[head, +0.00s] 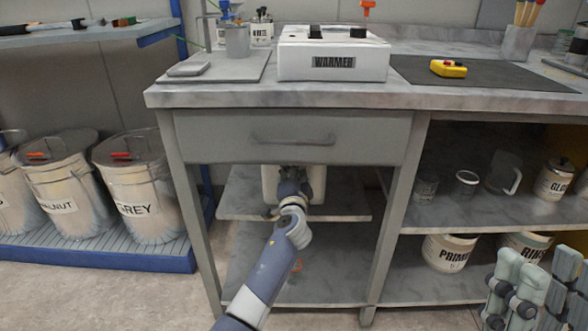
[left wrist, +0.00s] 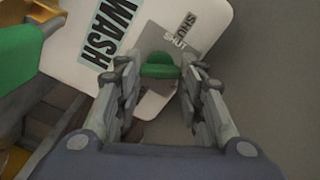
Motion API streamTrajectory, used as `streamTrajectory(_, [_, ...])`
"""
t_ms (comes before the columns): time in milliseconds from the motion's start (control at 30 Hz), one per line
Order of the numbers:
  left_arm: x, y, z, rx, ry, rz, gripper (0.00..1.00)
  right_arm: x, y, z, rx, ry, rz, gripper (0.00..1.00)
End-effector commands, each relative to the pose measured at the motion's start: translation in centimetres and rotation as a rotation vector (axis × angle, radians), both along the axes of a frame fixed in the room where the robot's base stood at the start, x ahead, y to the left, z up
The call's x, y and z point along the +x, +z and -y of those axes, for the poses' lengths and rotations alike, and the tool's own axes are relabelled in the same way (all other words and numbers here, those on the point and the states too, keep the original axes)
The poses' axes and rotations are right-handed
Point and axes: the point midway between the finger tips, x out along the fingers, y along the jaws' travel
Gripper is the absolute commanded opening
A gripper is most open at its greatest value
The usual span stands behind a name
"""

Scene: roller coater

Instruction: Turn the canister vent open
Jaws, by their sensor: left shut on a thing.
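The white canister (head: 319,184) stands on the shelf under the drawer, partly hidden by my left arm and gripper. In the left wrist view the canister (left wrist: 120,40) shows a WASH label and a grey plate reading SHUT.
The drawer (head: 292,138) hangs just above the canister, and the table legs stand either side. The warmer (head: 333,60) is on the bench top. Open shelves at right hold jars and a PRIMER tub (head: 448,252). Buckets (head: 138,190) stand at left.

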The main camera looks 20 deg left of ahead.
Motion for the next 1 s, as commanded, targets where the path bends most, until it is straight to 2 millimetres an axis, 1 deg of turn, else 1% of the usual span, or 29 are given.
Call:
streamTrajectory(33, [0.0,0.3,0.0,0.046,-0.001,-0.011,0.12,0.8,0.0,-0.2,-0.013,-0.003,-0.042,0.4])
streamTrajectory(200, [0.0,0.2,0.0,0.188,-0.001,-0.054,0.12,3.6,-1.1,-0.8,-0.059,-0.009,-0.187,0.4])
streamTrajectory(400, [0.1,0.2,0.0,0.329,-0.001,-0.093,0.12,6.2,-2.8,-1.3,-0.106,-0.018,-0.338,0.4])
streamTrajectory(500, [0.1,0.1,0.1,0.381,-0.001,-0.108,0.12,7.1,-3.6,-1.4,-0.124,-0.021,-0.397,0.4])
streamTrajectory(700, [0.0,0.0,0.1,0.453,-0.001,-0.129,0.12,8.3,-4.8,-1.6,-0.148,-0.025,-0.478,0.4])
streamTrajectory(1000, [0.0,0.0,0.1,0.488,-0.001,-0.138,0.12,8.8,-5.5,-1.6,-0.159,-0.027,-0.517,0.4])
